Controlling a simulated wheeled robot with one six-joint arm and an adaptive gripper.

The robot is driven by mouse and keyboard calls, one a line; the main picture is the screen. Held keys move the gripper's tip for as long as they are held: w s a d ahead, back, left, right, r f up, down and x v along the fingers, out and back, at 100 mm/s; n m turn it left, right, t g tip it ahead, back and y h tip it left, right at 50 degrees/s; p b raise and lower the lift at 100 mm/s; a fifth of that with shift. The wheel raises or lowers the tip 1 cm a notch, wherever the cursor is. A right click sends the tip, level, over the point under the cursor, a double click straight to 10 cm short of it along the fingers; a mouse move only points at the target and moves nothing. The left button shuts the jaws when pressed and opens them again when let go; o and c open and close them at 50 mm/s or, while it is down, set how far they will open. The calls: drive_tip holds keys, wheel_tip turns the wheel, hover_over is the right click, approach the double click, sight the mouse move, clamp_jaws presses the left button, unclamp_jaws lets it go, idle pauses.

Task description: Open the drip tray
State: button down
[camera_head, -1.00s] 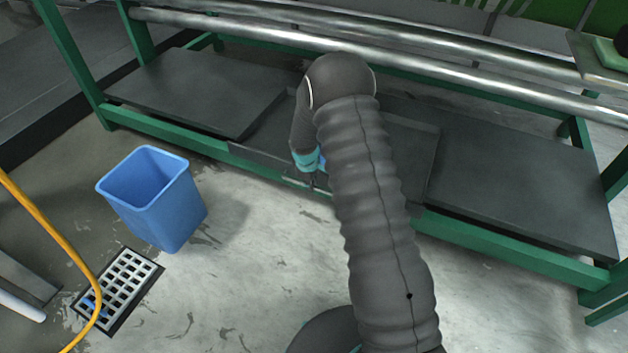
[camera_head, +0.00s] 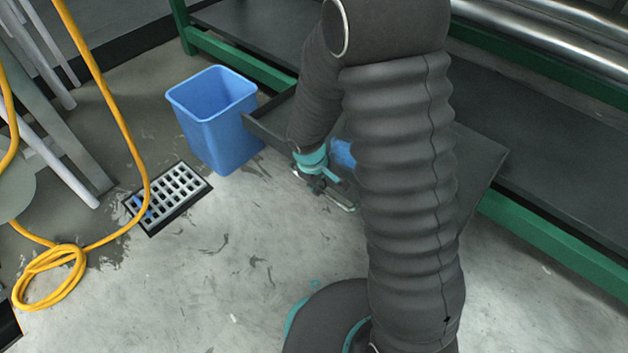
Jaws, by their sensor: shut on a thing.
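The dark drip tray (camera_head: 268,132) sticks out from the green-framed rack toward me, behind my arm. Its right part also shows to the right of my arm. My gripper (camera_head: 338,192) is at the middle of the tray's front, shut on the metal handle (camera_head: 348,208). My arm hides the middle of the tray and much of its front. A bit of blue (camera_head: 342,153) shows beside my wrist; I cannot tell what it is.
A blue bin (camera_head: 215,120) stands on the floor close to the tray's left front corner. A floor drain grate (camera_head: 168,197) and a coiled yellow hose (camera_head: 55,272) lie at left. The green rack rail (camera_head: 555,240) runs at right. Floor in front is clear.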

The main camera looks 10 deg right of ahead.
drive_tip(key=shift+s+a, duration=0.35)
drive_tip(key=shift+s, duration=0.05)
drive_tip(key=c, duration=1.1)
unclamp_jaws()
drive_tip(key=shift+c, duration=0.2)
wheel_tip(320, 180, up, 12)
drive_tip(key=s+a, duration=0.1)
drive_tip(key=shift+s+a, duration=0.25)
drive_tip(key=shift+a, duration=0.15)
drive_tip(key=shift+f, duration=0.1)
